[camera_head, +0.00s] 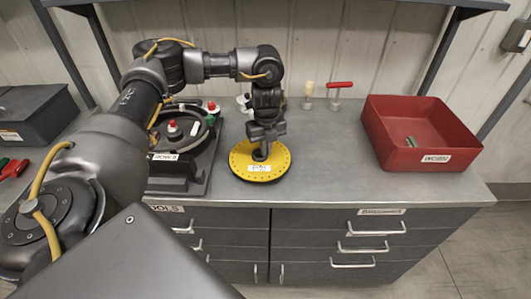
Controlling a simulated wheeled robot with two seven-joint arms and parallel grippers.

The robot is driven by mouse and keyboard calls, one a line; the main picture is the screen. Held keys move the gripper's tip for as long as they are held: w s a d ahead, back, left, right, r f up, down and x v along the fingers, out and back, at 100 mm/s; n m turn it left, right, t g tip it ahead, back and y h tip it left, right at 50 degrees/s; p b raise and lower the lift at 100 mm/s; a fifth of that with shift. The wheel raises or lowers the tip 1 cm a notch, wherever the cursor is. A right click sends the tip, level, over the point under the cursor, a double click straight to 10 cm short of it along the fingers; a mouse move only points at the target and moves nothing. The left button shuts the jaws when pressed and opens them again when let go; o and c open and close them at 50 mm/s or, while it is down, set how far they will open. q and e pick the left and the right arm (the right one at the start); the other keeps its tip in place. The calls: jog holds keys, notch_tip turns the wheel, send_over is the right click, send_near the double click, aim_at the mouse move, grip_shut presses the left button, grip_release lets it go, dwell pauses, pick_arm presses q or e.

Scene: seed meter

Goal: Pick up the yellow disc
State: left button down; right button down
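The yellow disc (243,173) lies flat on the grey worktop, with a ring of small holes near its rim and a white label at its front. My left gripper (260,156) points straight down over the middle of the disc and hides its centre. The fingertips are at or just above the disc's hub; I cannot tell if they touch it or are closed on it. My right gripper is not in view.
A dark seed meter housing (182,165) with a red-topped knob stands left of the disc. A red bin (418,130) stands at the right. A red-handled tool (338,88) and a small pale-topped item (308,92) stand behind. Worktop between disc and bin is clear.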

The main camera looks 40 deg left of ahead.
aim_at(260, 165)
pick_arm(q)
jog(key=s+r, duration=0.1)
jog(key=r, duration=0.1)
jog(key=s+r, duration=0.2)
jog(key=s+d+r, duration=0.1)
jog(key=r, duration=0.1)
jog(key=shift+s+d+r, duration=0.1)
jog(key=shift+s+r, duration=0.2)
jog(key=s+d+r, duration=0.2)
jog(key=s+r, duration=0.2)
jog(key=s, duration=0.5)
jog(key=shift+d+b, duration=0.3)
jog(key=shift+b, duration=0.05)
